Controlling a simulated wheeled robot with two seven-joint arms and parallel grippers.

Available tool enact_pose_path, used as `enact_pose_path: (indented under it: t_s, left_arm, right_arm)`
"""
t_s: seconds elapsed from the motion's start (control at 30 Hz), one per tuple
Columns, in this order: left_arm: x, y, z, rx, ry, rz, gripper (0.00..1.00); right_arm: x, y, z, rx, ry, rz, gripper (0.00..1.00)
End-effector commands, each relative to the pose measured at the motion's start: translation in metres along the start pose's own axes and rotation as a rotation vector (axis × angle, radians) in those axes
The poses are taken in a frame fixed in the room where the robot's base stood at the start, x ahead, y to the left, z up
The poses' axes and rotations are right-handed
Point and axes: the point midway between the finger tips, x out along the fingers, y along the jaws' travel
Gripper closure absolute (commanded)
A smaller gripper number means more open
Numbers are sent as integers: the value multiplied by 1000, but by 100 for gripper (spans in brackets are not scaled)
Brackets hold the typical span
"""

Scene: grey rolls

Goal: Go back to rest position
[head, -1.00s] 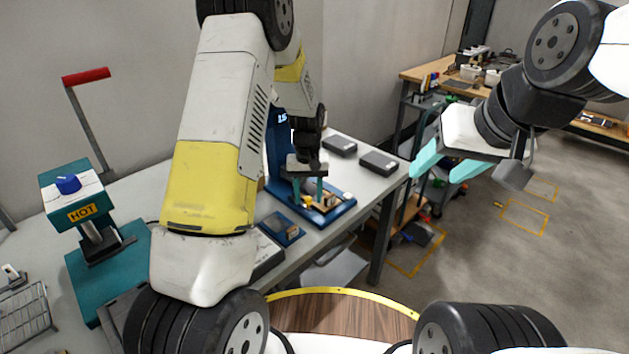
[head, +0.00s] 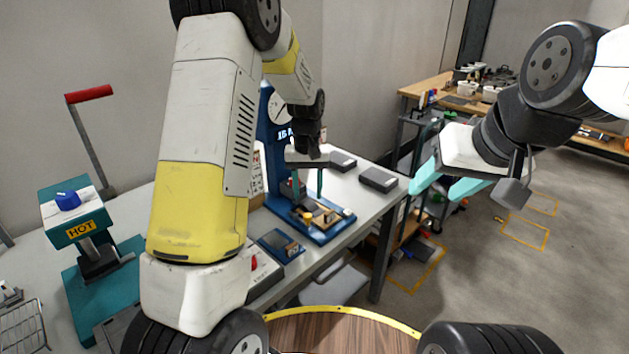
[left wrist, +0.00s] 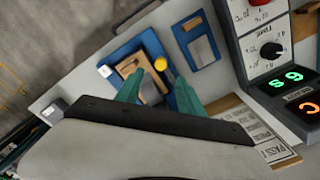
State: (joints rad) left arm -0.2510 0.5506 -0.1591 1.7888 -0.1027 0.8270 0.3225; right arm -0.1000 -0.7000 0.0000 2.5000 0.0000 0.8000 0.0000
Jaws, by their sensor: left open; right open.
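My left gripper (head: 307,182) is open above the blue fixture (head: 341,216) on the grey-white table, with its teal fingers apart and nothing between them. In the left wrist view its fingers (left wrist: 165,95) straddle the view of the fixture's wooden block and yellow knob (left wrist: 161,63). My right gripper (head: 448,184) is open and empty, out over the floor to the right of the table. Part of the table is hidden behind my left arm.
A teal press marked HOT (head: 75,220) with a red-handled lever stands at the left. Two dark boxes (head: 378,179) lie at the table's back right. A small blue tray (head: 281,244) lies in front of the fixture. A control box with green digits (left wrist: 285,75) shows in the left wrist view.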

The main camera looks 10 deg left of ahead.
Motion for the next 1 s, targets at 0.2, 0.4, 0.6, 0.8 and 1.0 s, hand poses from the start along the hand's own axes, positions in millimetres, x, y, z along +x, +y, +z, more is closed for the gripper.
enact_pose_path:
  t_s: [0.2,0.4,0.6,0.8,1.0]
  left_arm:
    - [-32,-7,11,6,36,33,55]
    - [-106,-24,53,34,135,112,55]
    - [-163,-43,111,76,248,174,55]
    - [-198,-59,175,124,370,211,55]
    - [-210,-70,228,164,477,222,55]
  right_arm:
    - [0,0,0,0,0,0,46]
    - [0,0,0,0,0,0,46]
    - [0,0,0,0,0,0,46]
    - [0,0,0,0,0,0,46]
    - [0,0,0,0,0,0,46]
